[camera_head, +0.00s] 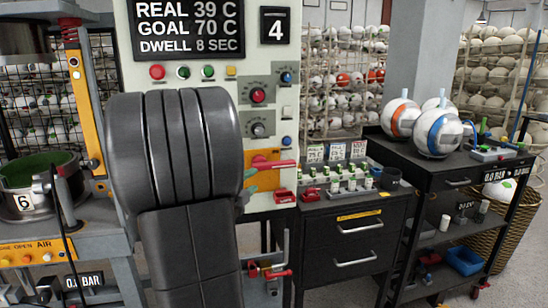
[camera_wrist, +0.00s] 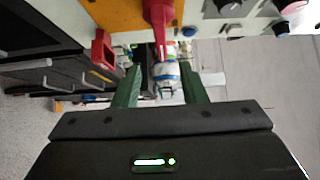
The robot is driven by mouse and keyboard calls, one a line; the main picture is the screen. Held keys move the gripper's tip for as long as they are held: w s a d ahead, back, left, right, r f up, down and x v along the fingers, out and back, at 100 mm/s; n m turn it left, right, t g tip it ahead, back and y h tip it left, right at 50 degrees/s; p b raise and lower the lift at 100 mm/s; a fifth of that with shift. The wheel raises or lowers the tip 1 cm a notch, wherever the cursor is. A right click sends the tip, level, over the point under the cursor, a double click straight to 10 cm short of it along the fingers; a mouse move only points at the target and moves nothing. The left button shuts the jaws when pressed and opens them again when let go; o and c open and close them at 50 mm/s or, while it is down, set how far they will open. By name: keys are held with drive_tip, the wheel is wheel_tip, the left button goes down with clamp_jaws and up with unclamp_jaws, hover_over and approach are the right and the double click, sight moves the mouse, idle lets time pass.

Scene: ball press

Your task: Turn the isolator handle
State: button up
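The red isolator handle (camera_head: 272,165) sits on an orange plate (camera_head: 262,156) low on the grey press panel and lies about level, pointing right. In the wrist view the red handle (camera_wrist: 159,18) points down the picture from its orange plate (camera_wrist: 112,14). My gripper (camera_head: 252,181) is just in front of the plate, with its green fingers partly hidden by my dark arm. In the wrist view my gripper (camera_wrist: 162,72) is open and empty. The handle's end lines up with the gap, a little beyond the fingertips; contact is not visible.
A red block (camera_head: 284,196) sticks out below the handle; it also shows in the wrist view (camera_wrist: 103,50). Knobs (camera_head: 258,130) are above. A black cabinet (camera_head: 350,240) with small bottles stands close on the right. A pot (camera_head: 40,185) is at left.

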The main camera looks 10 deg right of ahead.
sight(272, 167)
drive_tip(key=p+x, duration=0.2)
drive_tip(key=x, duration=1.1)
drive_tip(key=shift+w+d, duration=0.15)
drive_tip(key=shift+d, duration=0.2)
clamp_jaws()
